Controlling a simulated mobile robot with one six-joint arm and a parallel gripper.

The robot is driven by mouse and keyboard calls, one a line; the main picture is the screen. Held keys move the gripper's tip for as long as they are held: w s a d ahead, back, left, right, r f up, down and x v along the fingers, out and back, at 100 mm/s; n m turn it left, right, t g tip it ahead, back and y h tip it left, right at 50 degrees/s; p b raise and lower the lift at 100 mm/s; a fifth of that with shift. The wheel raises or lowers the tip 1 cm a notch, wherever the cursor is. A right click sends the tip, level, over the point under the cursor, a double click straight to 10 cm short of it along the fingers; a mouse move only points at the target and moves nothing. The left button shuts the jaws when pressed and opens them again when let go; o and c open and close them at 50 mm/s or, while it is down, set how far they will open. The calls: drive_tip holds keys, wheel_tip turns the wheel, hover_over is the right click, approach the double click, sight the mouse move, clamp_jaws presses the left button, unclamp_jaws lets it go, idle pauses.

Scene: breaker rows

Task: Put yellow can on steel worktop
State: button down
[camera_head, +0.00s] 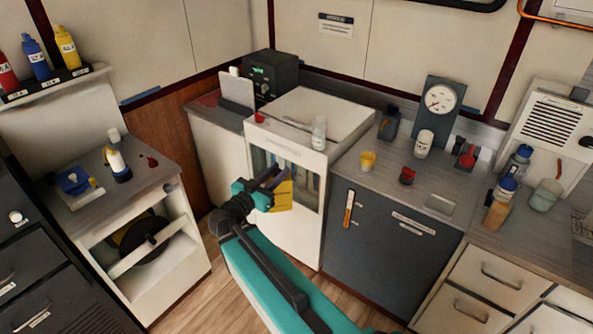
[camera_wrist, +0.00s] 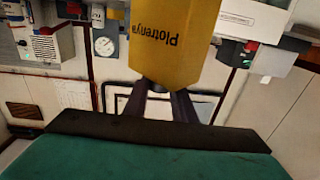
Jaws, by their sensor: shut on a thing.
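My gripper (camera_head: 268,184) is shut on the yellow can (camera_head: 283,196), held in the air before the white glass-fronted cabinet. In the wrist view the can (camera_wrist: 175,40) shows large with dark lettering, between the dark fingers (camera_wrist: 158,98). It looks upside down there, as does the room. A grey steel-looking worktop (camera_head: 385,182) lies to the right of my gripper, above a dark cabinet. Another grey top (camera_head: 90,207) lies to the left. I cannot tell from the pictures which one the task names.
The right worktop holds a small yellow cup (camera_head: 368,160), a red item (camera_head: 407,175), a white jar (camera_head: 424,143) and a gauge (camera_head: 440,98). A bottle (camera_head: 319,132) stands on the white cabinet (camera_head: 310,109). Bare patches show at the right worktop's front.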

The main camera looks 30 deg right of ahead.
drive_tip(key=w+a+f+n+t+y+b, duration=0.1)
drive_tip(key=a+f+n+t+y+b, duration=0.1)
drive_tip(key=a, duration=1.7)
drive_tip(key=shift+w+a+n+t+y+b, duration=0.3)
drive_tip(key=shift+w+a+n+t+b, duration=0.15)
drive_tip(key=shift+t, duration=0.55)
drive_tip(key=shift+s+d+f, duration=0.1)
drive_tip(key=shift+d, duration=0.2)
